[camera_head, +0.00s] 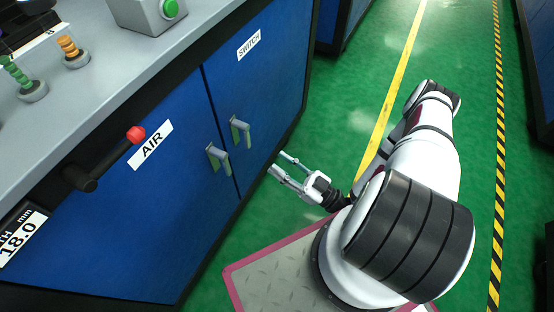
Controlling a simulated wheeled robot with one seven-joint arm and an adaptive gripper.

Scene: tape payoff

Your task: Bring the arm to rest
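My arm (425,160) is white with black bands and is folded over my base at the right of the head view. My gripper (285,166) is at the end of it, pointing up and left towards the blue cabinet. Its two fingers are apart with nothing between them, so it is open and empty. It hangs over the green floor just right of the cabinet doors, and I see a gap between it and the door handles.
The blue cabinet (140,235) fills the left, with two door handles (218,157), a red-tipped air lever (135,134) sticking out, and a grey top (110,80) bearing several small items. Green floor (350,60) with a yellow line is clear behind my arm. Another cabinet stands far right.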

